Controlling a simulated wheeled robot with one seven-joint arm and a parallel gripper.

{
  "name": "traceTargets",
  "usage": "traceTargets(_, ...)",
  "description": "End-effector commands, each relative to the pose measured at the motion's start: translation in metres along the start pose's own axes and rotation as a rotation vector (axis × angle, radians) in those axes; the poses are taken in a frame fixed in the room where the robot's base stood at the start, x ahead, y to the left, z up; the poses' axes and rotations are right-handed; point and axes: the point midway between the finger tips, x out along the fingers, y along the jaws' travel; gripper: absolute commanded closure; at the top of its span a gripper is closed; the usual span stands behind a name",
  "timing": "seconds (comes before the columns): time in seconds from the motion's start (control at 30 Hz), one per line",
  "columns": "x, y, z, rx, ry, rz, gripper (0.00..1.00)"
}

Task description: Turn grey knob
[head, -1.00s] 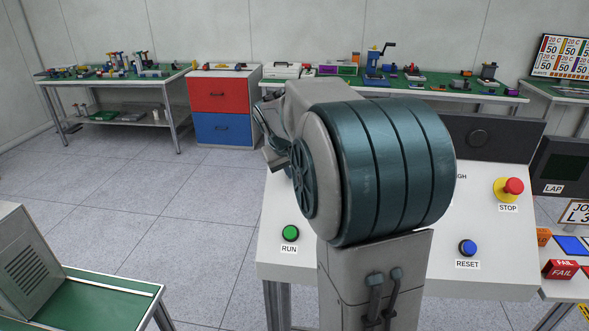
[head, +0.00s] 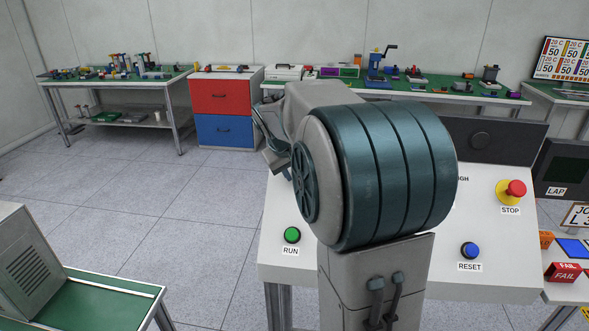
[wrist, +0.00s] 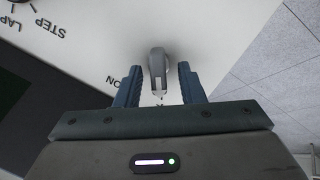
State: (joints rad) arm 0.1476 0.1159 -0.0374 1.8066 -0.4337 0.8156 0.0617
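The grey knob (wrist: 157,64) shows in the wrist view, standing out from a white panel. It looks like a narrow grip, with lettering ending in "ON" beside it. My gripper (wrist: 160,70) is open, with one dark blue finger on each side of the knob. Gaps show between the knob and both fingers, so neither appears to touch it. The knob's near end lies between the fingers; how deep they reach along it is hard to tell.
The sloping white panel (head: 490,225) carries a green RUN button (head: 292,235), a blue RESET button (head: 469,250) and a red STOP button (head: 515,188). Open floor lies left of the panel.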

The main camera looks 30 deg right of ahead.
Motion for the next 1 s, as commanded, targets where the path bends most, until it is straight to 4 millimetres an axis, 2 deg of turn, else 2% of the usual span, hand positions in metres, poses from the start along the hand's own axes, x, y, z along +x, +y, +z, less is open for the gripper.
traceTargets(0.13, -0.001, 0.0, 0.001, 0.001, -0.003, 0.0, 0.65)
traceTargets(0.27, -0.013, 0.001, 0.001, 0.002, -0.001, 0.001, 0.65)
traceTargets(0.7, -0.108, 0.0, -0.001, 0.0, 0.003, 0.0, 0.65)
traceTargets(0.83, -0.126, -0.001, -0.002, 0.0, 0.002, 0.0, 0.65)
traceTargets(1.0, -0.137, 0.0, -0.002, 0.0, 0.001, 0.0, 0.65)
